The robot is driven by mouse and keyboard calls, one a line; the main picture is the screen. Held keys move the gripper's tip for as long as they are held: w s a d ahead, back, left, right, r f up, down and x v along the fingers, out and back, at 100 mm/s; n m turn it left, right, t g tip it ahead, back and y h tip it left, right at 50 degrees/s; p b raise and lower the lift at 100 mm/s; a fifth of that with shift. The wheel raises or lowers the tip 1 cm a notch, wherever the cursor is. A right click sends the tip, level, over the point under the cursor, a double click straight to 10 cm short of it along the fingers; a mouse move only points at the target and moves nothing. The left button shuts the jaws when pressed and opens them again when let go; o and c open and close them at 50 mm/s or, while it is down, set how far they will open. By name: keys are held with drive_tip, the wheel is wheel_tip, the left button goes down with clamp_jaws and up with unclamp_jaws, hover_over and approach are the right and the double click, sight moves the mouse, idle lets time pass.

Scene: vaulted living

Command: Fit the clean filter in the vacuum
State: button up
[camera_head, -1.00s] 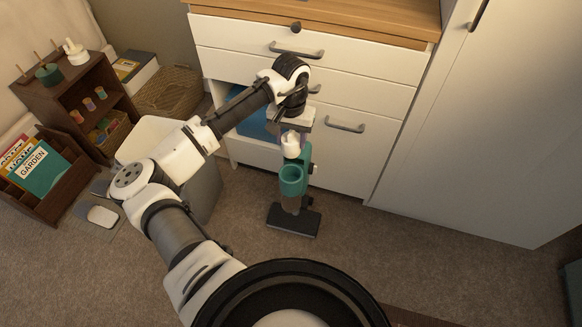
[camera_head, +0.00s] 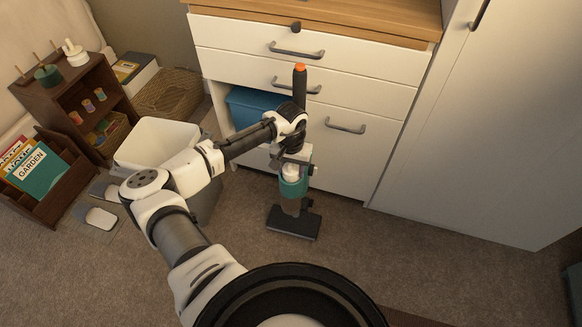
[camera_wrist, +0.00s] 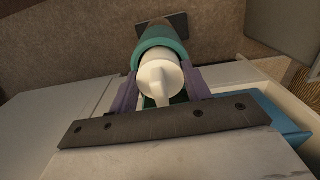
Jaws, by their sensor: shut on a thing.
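The stick vacuum stands upright in front of the drawers, with a teal cup (camera_head: 294,188), a dark floor head (camera_head: 293,222) and a black handle with an orange top (camera_head: 299,85). My gripper (camera_head: 291,165) is right above the cup, shut on the white filter (camera_head: 291,172). In the wrist view, the purple fingers grip the filter (camera_wrist: 158,75) on both sides, and its far end meets the opening of the teal cup (camera_wrist: 160,44). The filter's lower end is hidden, so I cannot tell how deep it sits.
White drawers (camera_head: 350,95) stand close behind the vacuum, with a blue bin (camera_head: 250,108) in an open shelf. A pale waste bin (camera_head: 155,140) is left of my arm. A brown shelf with pegs (camera_head: 68,90) is at the far left. Carpet on the right is clear.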

drive_tip(key=o, duration=1)
drive_tip(key=shift+r, duration=0.15)
wheel_tip(320, 180, up, 12)
drive_tip(key=shift+f+p, duration=0.1)
drive_tip(key=shift+p, duration=0.35)
drive_tip(key=shift+s, duration=0.1)
